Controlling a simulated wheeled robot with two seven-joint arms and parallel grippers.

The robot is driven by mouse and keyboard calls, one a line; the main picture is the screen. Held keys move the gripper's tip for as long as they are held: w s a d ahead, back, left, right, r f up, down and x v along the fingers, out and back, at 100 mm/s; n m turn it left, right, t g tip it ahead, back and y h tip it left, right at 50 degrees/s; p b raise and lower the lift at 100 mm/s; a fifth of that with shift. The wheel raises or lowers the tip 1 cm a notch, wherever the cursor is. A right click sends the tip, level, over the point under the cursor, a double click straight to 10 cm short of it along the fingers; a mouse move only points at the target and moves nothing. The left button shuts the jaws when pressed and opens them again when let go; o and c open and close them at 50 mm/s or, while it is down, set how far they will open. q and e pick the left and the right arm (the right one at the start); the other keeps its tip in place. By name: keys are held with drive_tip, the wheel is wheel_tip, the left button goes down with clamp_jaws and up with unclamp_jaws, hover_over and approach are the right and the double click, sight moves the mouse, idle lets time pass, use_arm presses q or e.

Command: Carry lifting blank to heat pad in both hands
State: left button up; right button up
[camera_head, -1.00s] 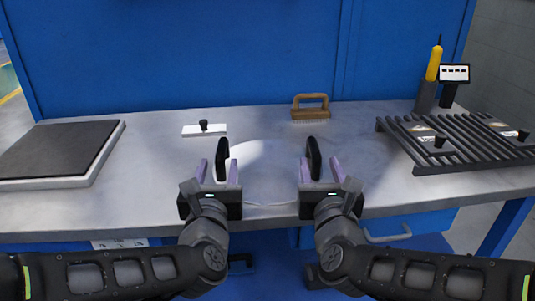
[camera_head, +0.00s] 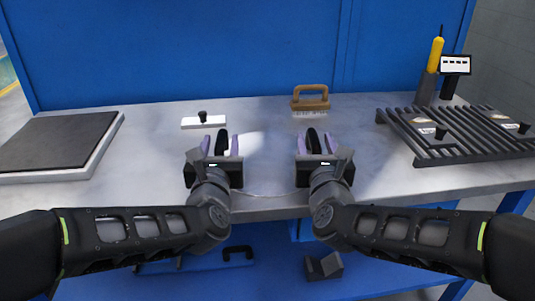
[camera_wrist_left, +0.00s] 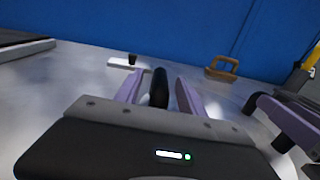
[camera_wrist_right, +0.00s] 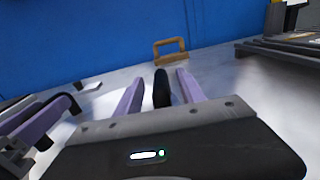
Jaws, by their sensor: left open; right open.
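The heat pad (camera_head: 55,142), a dark flat slab with a pale edge, lies at the table's left. Two upright black grips, left (camera_head: 221,142) and right (camera_head: 312,141), stand near the table's front middle. A faint curved line (camera_head: 268,195) runs between them; it seems to be the rim of a clear blank, whose body I can barely make out. My left gripper (camera_head: 220,145) is open, with the left grip between its fingers. My right gripper (camera_head: 315,143) is open around the right grip. Contact cannot be told. Both wrist views show a grip between the fingers.
A white bar with a black knob (camera_head: 204,120) and a brown-handled tool (camera_head: 310,99) lie behind. A dark slatted rack (camera_head: 462,150) with knobbed plates is at the right; a yellow-handled tool (camera_head: 435,55) stands behind it. The table between heat pad and grippers is clear.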

use_arm(q)
drive_tip(key=shift+w, duration=1.05)
use_arm(e)
drive_tip(key=shift+w, duration=1.05)
use_arm(q)
clamp_jaws()
use_arm(e)
clamp_jaws()
